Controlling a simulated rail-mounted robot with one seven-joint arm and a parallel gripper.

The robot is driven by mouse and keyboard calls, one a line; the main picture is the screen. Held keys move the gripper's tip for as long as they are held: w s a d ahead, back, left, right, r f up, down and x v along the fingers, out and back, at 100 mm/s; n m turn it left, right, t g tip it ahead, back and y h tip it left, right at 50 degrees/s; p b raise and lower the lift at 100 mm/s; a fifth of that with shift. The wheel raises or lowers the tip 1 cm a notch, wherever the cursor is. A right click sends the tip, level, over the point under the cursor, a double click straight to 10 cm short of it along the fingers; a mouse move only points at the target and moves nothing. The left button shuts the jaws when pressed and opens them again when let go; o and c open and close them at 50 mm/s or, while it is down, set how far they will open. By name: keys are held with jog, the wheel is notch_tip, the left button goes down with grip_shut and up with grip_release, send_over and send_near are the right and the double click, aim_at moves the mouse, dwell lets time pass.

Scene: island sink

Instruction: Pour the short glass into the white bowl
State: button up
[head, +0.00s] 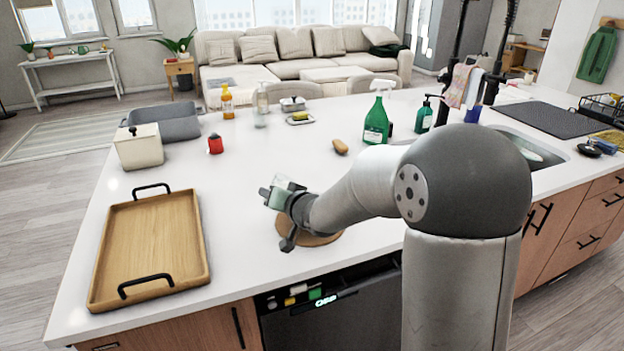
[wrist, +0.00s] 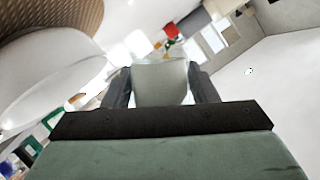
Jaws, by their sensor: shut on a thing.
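My gripper (head: 283,194) is shut on the short glass (head: 279,183), a clear, slightly greenish tumbler. In the wrist view the glass (wrist: 160,82) sits between the two dark fingers. Any contents cannot be made out. The gripper is above a round brown woven mat (head: 318,239) near the counter's front edge. The white bowl (wrist: 45,75) shows large at the left of the wrist view, beside the glass and apart from it in the picture, against the woven mat (wrist: 55,14). In the head view the bowl is hidden behind my gripper and arm.
A wooden tray (head: 150,252) with black handles lies at left. The sink (head: 530,150) is at right. Counter between tray and mat is clear.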

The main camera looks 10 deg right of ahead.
jog(key=shift+d+r, duration=0.1)
jog(key=shift+d, duration=0.1)
jog(key=shift+m, duration=0.3)
jog(key=shift+w+d+f+m+y+p, duration=0.1)
jog(key=shift+d+f+m+y+p, duration=0.2)
jog(key=shift+m+y+p, duration=0.5)
jog(key=shift+a+r+m+p, duration=0.2)
jog(key=shift+r+m+p, duration=0.2)
jog(key=shift+p, duration=0.85)
jog(key=shift+f+m+y, duration=0.35)
jog(key=shift+m+y, duration=0.15)
jog(key=shift+m, duration=0.2)
dwell(0.5)
jog(key=shift+d+r+m+y+p, duration=0.1)
jog(key=shift+r+m+y+p, duration=0.3)
jog(key=shift+m+p, duration=0.45)
dwell(0.4)
jog(key=shift+w+d+r+m+p, duration=0.1)
jog(key=shift+d+r+m+p, duration=0.15)
jog(key=shift+d+p, duration=0.4)
jog(key=shift+w+d+r+m+p, duration=0.1)
jog(key=shift+d+r+m+p, duration=0.15)
jog(key=shift+p, duration=0.7)
jog(key=shift+f+m+t+y, duration=0.25)
jog(key=shift+m+t+y, duration=0.05)
jog(key=shift+m+y, duration=0.2)
